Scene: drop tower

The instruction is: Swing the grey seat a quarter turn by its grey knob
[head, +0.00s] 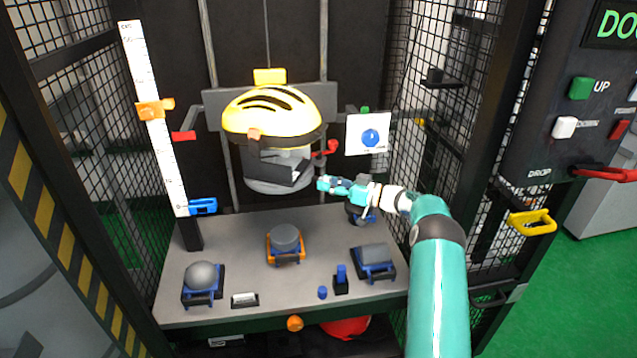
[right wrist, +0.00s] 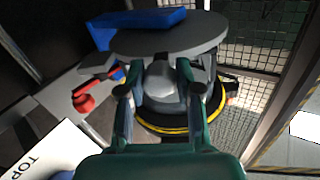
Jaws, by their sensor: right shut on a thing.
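The grey seat (head: 280,187) is a round disc below a yellow helmet (head: 272,112), inside the tower frame. It also shows in the right wrist view (right wrist: 180,40) as a flat grey disc beyond my fingers. My right gripper (head: 323,183) reaches in from the right to the seat's right edge. In the right wrist view its two fingers (right wrist: 160,88) stand on either side of a grey shape at the disc. It is shut on the grey knob, which the fingers largely hide. My left gripper is not in view.
A red lever (head: 327,149) and a white card with a blue dot (head: 368,133) are close above my right gripper. Below is a grey table (head: 225,250) with several blocks in holders. Mesh walls (head: 405,95) flank the space. A control panel (head: 570,60) stands right.

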